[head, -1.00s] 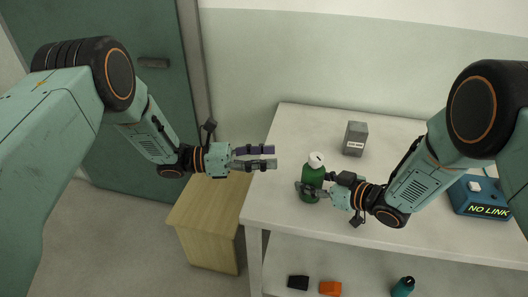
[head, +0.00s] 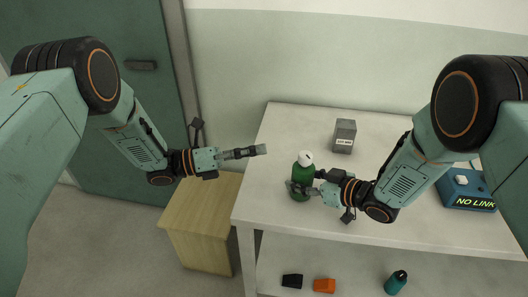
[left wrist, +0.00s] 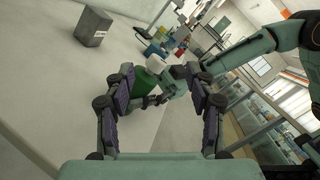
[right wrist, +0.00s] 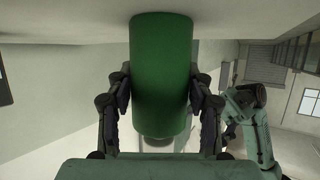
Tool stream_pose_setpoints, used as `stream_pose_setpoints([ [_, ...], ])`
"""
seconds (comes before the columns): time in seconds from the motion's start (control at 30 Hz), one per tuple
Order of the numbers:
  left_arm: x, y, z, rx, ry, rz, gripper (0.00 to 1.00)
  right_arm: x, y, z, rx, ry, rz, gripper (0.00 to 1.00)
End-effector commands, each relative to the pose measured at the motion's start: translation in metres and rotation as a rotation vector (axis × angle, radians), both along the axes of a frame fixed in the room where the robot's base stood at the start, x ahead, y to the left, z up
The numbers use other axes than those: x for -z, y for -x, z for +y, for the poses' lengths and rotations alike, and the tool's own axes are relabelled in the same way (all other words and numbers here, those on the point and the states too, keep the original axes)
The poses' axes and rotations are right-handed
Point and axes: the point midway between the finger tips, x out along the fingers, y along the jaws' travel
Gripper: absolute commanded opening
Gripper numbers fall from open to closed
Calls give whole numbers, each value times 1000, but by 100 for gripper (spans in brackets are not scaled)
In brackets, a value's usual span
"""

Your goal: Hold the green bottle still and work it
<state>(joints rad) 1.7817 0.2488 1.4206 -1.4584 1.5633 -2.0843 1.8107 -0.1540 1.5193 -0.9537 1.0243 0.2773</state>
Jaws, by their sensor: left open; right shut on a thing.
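The green bottle (head: 303,176) with a white top (head: 306,158) stands upright near the left end of the white table. My right gripper (head: 304,188) is shut on its lower body from the right. In the right wrist view the green bottle (right wrist: 162,70) fills the space between the fingers, and the white top is partly hidden. My left gripper (head: 255,151) is open and empty, left of the bottle and apart from it, around the table's left edge. In the left wrist view the bottle (left wrist: 150,82) and white top (left wrist: 159,60) show beyond the open fingers.
A grey labelled box (head: 344,136) stands behind the bottle. A blue device (head: 468,190) reading "NO LINK" sits at the right. A lower shelf holds a black item (head: 292,281), an orange item (head: 324,286) and a teal bottle (head: 396,282). A wooden cabinet (head: 200,237) stands left of the table.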

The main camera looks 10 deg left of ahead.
Motion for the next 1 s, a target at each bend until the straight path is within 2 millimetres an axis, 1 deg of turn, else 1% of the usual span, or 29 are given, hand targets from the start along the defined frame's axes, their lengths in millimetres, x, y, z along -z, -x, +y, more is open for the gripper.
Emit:
stream_pose_setpoints([
  [0.07,-2,2,-2,4,15,49,55,0,0,0,0,0,0,15],
  [0.17,-2,4,-2,12,53,167,55,0,0,0,0,0,0,15],
  [1.0,10,17,-8,76,526,1536,55,0,0,0,0,0,0,15],
])
